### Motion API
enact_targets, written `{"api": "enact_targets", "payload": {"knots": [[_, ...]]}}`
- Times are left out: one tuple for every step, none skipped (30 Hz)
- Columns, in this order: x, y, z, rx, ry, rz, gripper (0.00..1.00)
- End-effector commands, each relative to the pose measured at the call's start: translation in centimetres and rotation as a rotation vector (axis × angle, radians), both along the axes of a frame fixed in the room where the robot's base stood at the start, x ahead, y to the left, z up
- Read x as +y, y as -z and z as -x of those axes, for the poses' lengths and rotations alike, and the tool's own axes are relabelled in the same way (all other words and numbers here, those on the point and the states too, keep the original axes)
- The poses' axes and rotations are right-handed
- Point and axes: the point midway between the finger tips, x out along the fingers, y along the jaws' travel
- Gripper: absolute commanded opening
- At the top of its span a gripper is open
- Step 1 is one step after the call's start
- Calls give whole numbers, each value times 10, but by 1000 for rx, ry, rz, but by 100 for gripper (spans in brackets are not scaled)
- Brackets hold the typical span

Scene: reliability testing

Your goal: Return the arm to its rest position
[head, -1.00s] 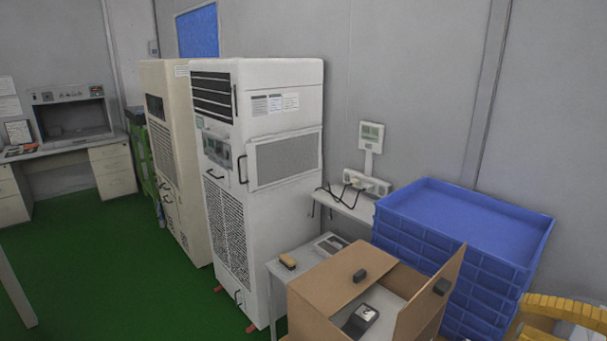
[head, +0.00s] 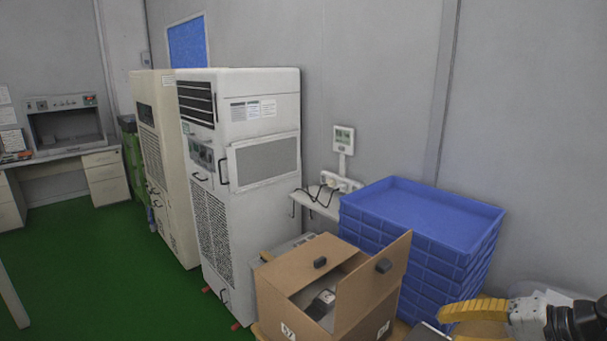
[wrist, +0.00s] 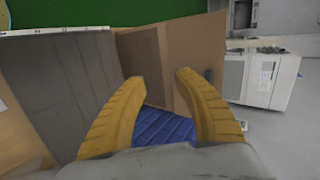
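My gripper (head: 446,316) shows at the lower right of the head view, with yellow fingers and part of my black and white wrist. It is right of the open cardboard box (head: 282,286) and in front of the blue crates. In the wrist view my gripper (wrist: 159,78) has its two curved yellow fingers spread apart with nothing held between them. The brown cardboard (wrist: 193,45) and a blue surface (wrist: 165,127) show beyond the gap. Most of my arm is out of view.
Stacked blue crates (head: 420,214) stand against the wall behind the box. A dark device (head: 321,303) lies inside the box. A tall white cabinet (head: 265,195) stands left of the box. Green floor (head: 90,265) at the left is open.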

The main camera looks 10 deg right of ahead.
Motion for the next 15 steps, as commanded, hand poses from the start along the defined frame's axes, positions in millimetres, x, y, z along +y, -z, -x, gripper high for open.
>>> {"api": "enact_targets", "payload": {"knots": [[17,5,-1,28,-29,44,37],[26,9,-2,45,-43,77,37],[39,14,-2,68,-66,128,37],[48,18,-1,86,-84,173,37],[59,22,1,100,-105,222,37],[72,27,4,115,-135,297,37],[80,31,6,123,-159,357,37],[88,34,9,125,-185,418,37],[97,37,14,123,-218,502,37],[104,39,16,116,-243,564,37],[109,40,19,104,-268,624,37],[115,40,22,84,-302,703,37],[119,40,24,65,-326,759,37],[123,39,25,45,-348,811,37],[127,37,27,14,-374,874,37]]}}
